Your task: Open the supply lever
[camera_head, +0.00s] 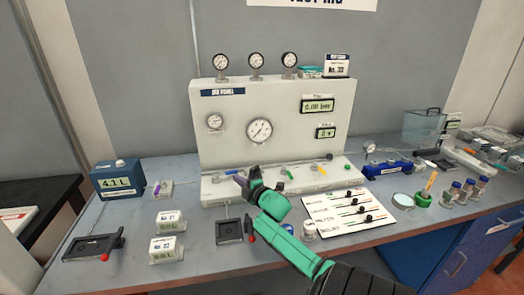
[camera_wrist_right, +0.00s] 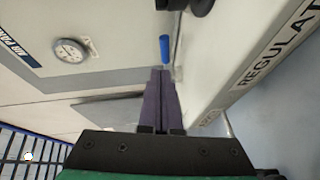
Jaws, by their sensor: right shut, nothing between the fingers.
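A small blue lever handle (camera_head: 232,172) is on the lower ledge of the pale gas panel (camera_head: 215,120), at its left part. My right gripper (camera_head: 240,181) is at the front of the ledge, close to this handle. In the right wrist view, the blue handle (camera_wrist_right: 165,48) lies just beyond the tips of my right gripper (camera_wrist_right: 161,71). The dark purple fingers are shut together with nothing between them. Whether the tips touch the handle I cannot tell. I cannot read which lever is labelled supply. My left gripper is not in view.
A green lever (camera_head: 289,174) and a yellow lever (camera_head: 322,168) sit farther right on the ledge. A white board with sliders (camera_head: 340,222) lies right of my forearm. A black tray (camera_head: 229,231) and small labelled boxes (camera_head: 166,249) are in front. A blue meter (camera_head: 117,180) stands left.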

